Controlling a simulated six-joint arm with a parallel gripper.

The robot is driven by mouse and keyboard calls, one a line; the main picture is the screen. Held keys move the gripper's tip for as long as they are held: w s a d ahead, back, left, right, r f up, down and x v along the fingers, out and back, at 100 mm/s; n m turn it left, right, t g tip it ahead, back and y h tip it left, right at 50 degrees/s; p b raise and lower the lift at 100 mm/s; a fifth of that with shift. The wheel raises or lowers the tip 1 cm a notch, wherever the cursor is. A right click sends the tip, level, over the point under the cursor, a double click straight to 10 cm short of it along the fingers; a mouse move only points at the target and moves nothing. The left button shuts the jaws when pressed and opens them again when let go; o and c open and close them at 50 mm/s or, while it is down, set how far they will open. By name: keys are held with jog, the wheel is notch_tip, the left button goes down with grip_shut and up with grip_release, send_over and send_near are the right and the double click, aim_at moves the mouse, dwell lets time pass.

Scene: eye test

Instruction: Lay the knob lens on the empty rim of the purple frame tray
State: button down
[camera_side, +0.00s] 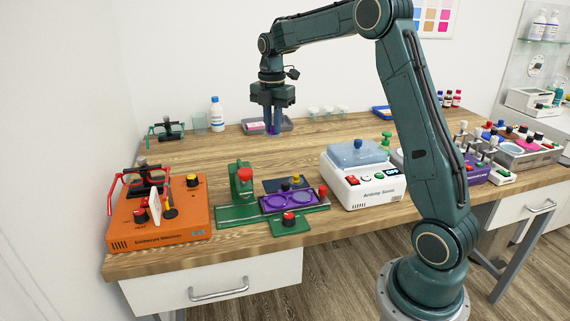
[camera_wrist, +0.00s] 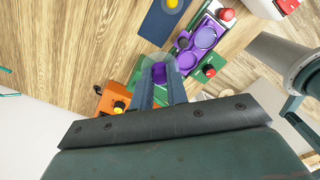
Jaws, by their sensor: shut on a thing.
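My gripper (camera_side: 273,128) is high over the back part of the table, near a grey tray. In the wrist view its fingers (camera_wrist: 160,88) are shut on the purple knob of a clear round lens, the knob lens (camera_wrist: 158,71). In the side view only a bit of purple shows between the fingertips. The purple frame tray (camera_side: 267,210) lies at the front middle of the table, well apart from my gripper, with two round rims side by side. It also shows at the upper right of the wrist view (camera_wrist: 221,27).
A green stand (camera_side: 243,185) with a red knob is left of the purple tray. An orange warmer (camera_side: 160,222) stands farther left, a white cleaner (camera_side: 365,188) to the right. The grey tray (camera_side: 285,125) is at the back.

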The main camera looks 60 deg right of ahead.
send_near(277, 201)
dwell(0.4)
jog(key=shift+d+f, duration=0.1)
jog(key=shift+f, duration=0.15)
jog(key=shift+f, duration=2.55)
jog(key=shift+f, duration=0.3)
jog(key=c, duration=1)
grip_release()
jog(key=shift+r, duration=0.15)
jog(key=shift+r, duration=2.85)
